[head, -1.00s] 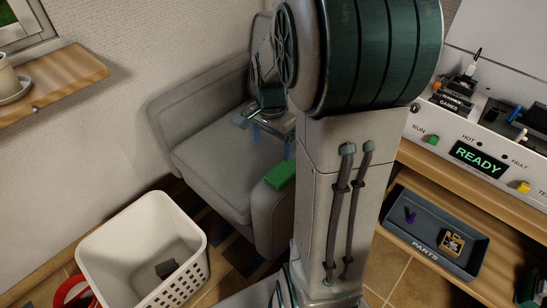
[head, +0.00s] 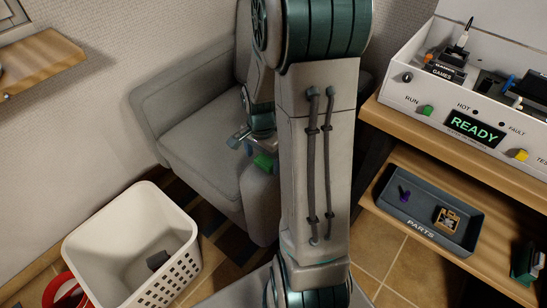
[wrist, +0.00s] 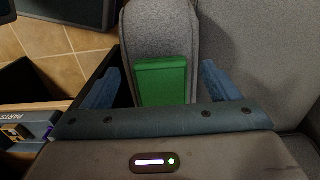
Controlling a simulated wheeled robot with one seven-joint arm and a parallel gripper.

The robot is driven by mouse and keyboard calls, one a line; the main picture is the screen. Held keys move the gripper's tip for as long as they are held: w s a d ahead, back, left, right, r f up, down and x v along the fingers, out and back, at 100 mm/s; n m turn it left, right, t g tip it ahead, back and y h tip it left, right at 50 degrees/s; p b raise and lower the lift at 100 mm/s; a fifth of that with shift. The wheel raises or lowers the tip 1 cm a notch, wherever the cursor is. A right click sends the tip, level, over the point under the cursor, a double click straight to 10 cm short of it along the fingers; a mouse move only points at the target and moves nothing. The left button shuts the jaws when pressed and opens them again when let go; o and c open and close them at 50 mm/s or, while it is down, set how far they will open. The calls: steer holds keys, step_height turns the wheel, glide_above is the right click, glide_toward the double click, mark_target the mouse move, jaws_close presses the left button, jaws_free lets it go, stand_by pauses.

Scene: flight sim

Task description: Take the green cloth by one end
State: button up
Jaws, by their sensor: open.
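The green cloth (head: 264,162) lies on the armrest of the grey armchair, partly hidden by my arm in the head view. In the wrist view the green cloth (wrist: 161,82) looks like a flat, folded rectangle on the rounded armrest top. My gripper (wrist: 161,88) is open, with one blue finger on each side of the cloth in the picture and a gap to it on both sides. I cannot tell how far above the cloth the fingertips are. In the head view my gripper (head: 250,148) is beside the cloth, mostly behind my arm.
The grey armchair (head: 200,145) stands against the wall. A white basket (head: 95,235) with a dark item inside stands on the floor at left. At right, a wooden bench (head: 450,165) carries a console (head: 450,115), with a parts tray (head: 425,222) on its lower shelf.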

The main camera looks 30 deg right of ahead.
steer(key=shift+f, duration=0.6)
steer(key=c, duration=1.1)
steer(key=shift+r, duration=0.15)
